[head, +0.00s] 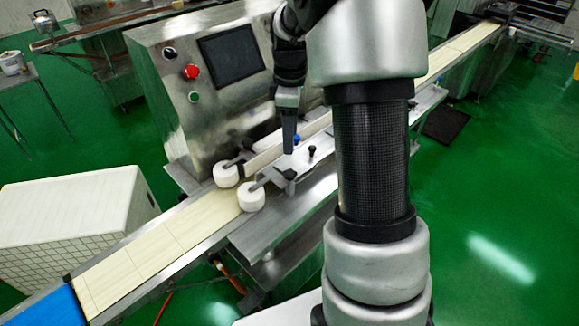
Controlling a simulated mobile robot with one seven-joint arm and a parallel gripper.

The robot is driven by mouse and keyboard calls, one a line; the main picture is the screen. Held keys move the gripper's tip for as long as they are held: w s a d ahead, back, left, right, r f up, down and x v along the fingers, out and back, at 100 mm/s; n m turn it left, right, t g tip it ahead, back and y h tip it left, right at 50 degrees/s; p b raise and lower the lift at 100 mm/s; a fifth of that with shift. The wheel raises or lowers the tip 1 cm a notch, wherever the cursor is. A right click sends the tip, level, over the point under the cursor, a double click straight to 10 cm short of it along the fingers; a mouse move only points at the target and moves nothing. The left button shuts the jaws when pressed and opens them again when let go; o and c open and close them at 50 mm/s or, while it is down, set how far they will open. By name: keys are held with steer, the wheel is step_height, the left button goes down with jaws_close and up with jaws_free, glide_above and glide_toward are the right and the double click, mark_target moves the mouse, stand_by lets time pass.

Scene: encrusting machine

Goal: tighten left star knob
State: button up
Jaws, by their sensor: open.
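My gripper (288,148) points down over the conveyor in front of the machine's panel, seen edge-on as a dark narrow shape. A small black knob (311,151) stands on the metal guide plate just right of my fingertips. A blue knob (296,139) shows right behind the gripper, partly hidden. Another dark fitting (289,174) sits on the near guide bracket, below the fingertips in the picture. The knobs are too small to make out a star shape, and I cannot tell which is the left star knob. Nothing shows held in my gripper.
Two white rollers (226,174) (251,196) sit over the cream conveyor belt (150,247). The steel control cabinet (160,85) with a red button (191,72) and dark screen (230,56) stands behind. A white crate (70,215) is at left.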

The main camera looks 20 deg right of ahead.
mark_target(290, 172)
step_height(290, 172, down, 12)
steer(key=shift+r+b, duration=0.25)
steer(key=shift+b, duration=0.25)
steer(key=c, duration=1)
steer(key=shift+c, duration=0.2)
